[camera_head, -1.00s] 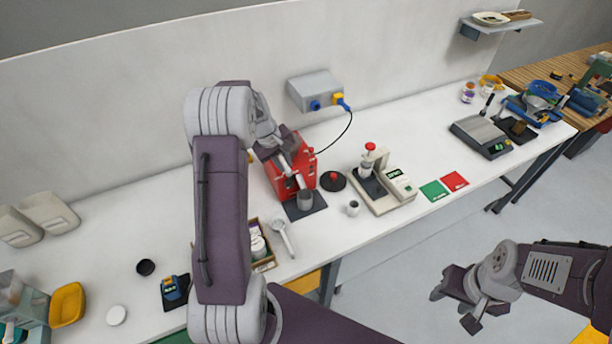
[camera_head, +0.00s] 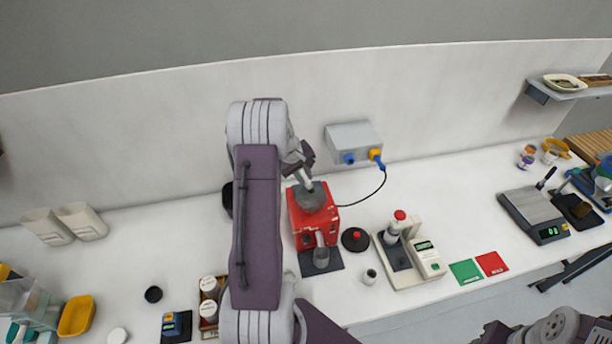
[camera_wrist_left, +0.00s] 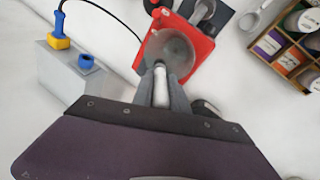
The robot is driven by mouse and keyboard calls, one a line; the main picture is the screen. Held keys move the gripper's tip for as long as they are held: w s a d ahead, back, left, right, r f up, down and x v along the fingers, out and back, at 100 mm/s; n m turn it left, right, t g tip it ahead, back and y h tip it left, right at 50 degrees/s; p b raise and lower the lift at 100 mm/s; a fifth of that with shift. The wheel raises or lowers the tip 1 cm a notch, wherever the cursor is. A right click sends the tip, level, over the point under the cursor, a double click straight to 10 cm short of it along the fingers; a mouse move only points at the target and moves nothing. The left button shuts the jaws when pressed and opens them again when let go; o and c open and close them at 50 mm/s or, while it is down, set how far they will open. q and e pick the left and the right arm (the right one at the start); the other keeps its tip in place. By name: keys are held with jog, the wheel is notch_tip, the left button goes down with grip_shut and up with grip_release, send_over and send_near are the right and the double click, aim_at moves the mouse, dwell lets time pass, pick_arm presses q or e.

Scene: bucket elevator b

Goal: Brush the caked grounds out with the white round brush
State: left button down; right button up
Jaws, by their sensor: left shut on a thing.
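The red grinder (camera_head: 300,230) stands on the white counter with a grey round hopper (camera_head: 313,197) on top. My left gripper (camera_head: 303,172) is above the hopper, shut on the white round brush (camera_head: 308,185). In the left wrist view, the fingers (camera_wrist_left: 160,92) hold the brush's white shaft (camera_wrist_left: 160,85), which points into the open hopper (camera_wrist_left: 172,55). Its tip and any caked grounds cannot be made out. A grey cup (camera_head: 321,257) sits at the grinder's front. My right gripper (camera_head: 490,333) is partly cut off at the lower right edge.
A grey socket box (camera_head: 353,138) with a cable is on the wall behind. A black lid with a red knob (camera_head: 355,239), a small cup (camera_head: 370,276) and a white press machine (camera_head: 410,250) stand right of the grinder. A box of jars (camera_head: 209,304) is left.

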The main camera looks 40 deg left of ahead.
pick_arm(q)
jog(key=shift+s, duration=0.7)
notch_tip(320, 180, down, 6)
jog(key=b, duration=0.4)
jog(key=shift+r+b, duration=0.25)
jog(key=shift+b, duration=0.1)
pick_arm(e)
jog(key=f, duration=0.2)
jog(key=s+f, duration=0.1)
jog(key=f, duration=0.1)
jog(key=shift+s+f, duration=0.2)
pick_arm(q)
jog(key=shift+w+f, duration=0.1)
jog(key=shift+w, duration=0.15)
pick_arm(e)
jog(key=shift+w+f, duration=0.1)
jog(key=shift+w, duration=0.1)
pick_arm(q)
jog(key=shift+s+f+b, duration=0.15)
jog(key=shift+f+b, duration=0.1)
jog(key=shift+b, duration=0.05)
pick_arm(e)
jog(key=shift+s+f, duration=0.15)
jog(key=shift+f, duration=0.05)
pick_arm(q)
jog(key=shift+f+b, duration=0.4)
jog(key=shift+f, duration=0.1)
pick_arm(e)
jog(key=shift+f, duration=0.45)
